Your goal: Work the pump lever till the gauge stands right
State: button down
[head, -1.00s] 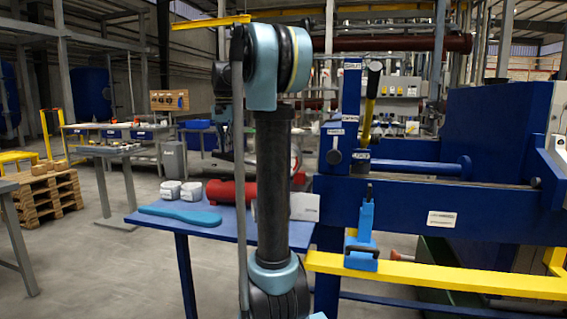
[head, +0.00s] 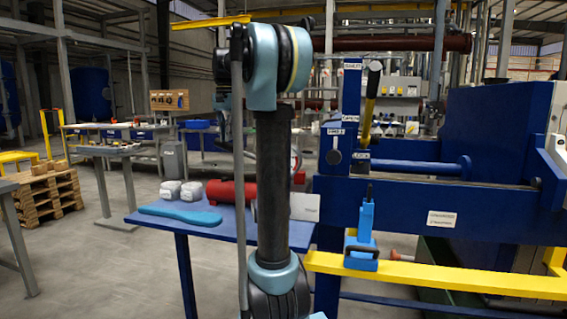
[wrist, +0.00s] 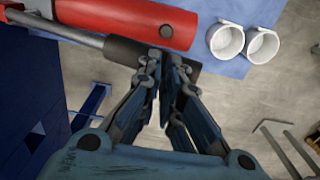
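The pump is a red cylinder (head: 231,191) on the blue table, partly hidden behind my arm in the head view. In the wrist view, the red cylinder (wrist: 130,18) lies at the top. A grey rod with a dark grip (wrist: 122,49), which looks like the pump lever, runs alongside it. My gripper (wrist: 167,58) has its fingers drawn together, with the tips at the dark grip. They seem to meet over it rather than around it; I cannot tell whether they touch. My gripper is hidden in the head view. No gauge face is readable in either view.
Two white cups (wrist: 226,40) stand close right of the grip in the wrist view. A blue flat item (head: 180,213) lies at the front of the blue table (head: 215,231). A blue press frame (head: 400,205) and yellow rail (head: 440,275) stand to the right.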

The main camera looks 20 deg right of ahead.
notch_tip(320, 180, down, 8)
jog(key=r, duration=1)
jog(key=shift+s+d+r, duration=0.1)
jog(key=shift+d+r, duration=0.1)
jog(key=shift+r, duration=0.15)
notch_tip(320, 180, down, 10)
jog(key=a, duration=0.1)
jog(key=r, duration=0.6)
jog(key=d+r, duration=0.1)
jog(key=r, duration=0.3)
jog(key=shift+f, duration=0.15)
